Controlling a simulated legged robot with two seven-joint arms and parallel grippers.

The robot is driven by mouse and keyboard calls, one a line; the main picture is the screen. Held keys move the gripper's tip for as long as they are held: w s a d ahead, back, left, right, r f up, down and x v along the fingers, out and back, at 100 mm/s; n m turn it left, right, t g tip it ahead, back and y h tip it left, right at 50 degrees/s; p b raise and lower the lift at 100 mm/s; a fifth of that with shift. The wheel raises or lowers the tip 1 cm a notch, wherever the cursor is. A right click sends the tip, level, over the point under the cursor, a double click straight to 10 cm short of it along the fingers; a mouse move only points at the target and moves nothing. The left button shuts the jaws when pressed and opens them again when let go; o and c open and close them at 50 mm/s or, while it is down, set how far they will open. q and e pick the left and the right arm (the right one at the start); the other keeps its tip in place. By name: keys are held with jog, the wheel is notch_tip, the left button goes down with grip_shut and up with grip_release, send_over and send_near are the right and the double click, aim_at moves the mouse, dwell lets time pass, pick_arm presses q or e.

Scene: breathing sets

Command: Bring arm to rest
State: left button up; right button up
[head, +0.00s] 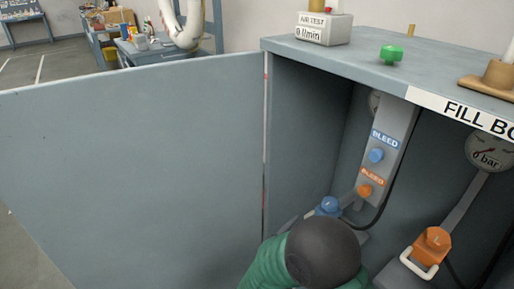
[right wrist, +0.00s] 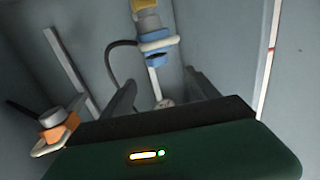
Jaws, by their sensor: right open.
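My right arm (head: 320,252), green with a dark round joint, enters at the bottom of the head view, in front of the cabinet opening. It hides its own gripper there. In the right wrist view my right gripper (right wrist: 160,84) is open, its two grey fingers apart with nothing held between them. A blue fitting with a pale handle (right wrist: 158,45) is beyond the fingertips. An orange fitting (right wrist: 60,130) with a pale handle is left of the gripper; it also shows in the head view (head: 434,243). My left gripper is not in view.
The cabinet's door (head: 130,165) stands open at left. Inside are a panel with blue (head: 376,155) and orange (head: 365,190) bleed knobs, a blue fitting (head: 329,206), hoses and a gauge (head: 488,150). An air test box (head: 323,30) and green knob (head: 391,54) are on top.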

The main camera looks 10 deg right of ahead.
jog(key=w+a+f+n+t+y, duration=0.25)
jog(key=w+a+y, duration=0.2)
jog(key=y, duration=0.35)
jog(key=s+a+f+n+g+y, duration=0.2)
jog(key=a+f+n+g+y, duration=0.1)
jog(key=n+y, duration=0.15)
jog(key=s+d+f+n+g+y+p, duration=0.15)
jog(key=s+g, duration=0.25)
jog(key=s, duration=0.5)
jog(key=s+d+f+n+g, duration=0.15)
jog(key=s+g, duration=0.25)
jog(key=s, duration=0.5)
jog(key=w+p+v, duration=0.2)
jog(key=p+v, duration=0.9)
jog(key=w+r+p+v, duration=0.1)
jog(key=w+p+v, duration=0.1)
jog(key=p+v, duration=1)
jog(key=shift+w+n, duration=0.3)
jog(key=shift+w, duration=0.05)
jog(key=shift+a, duration=0.1)
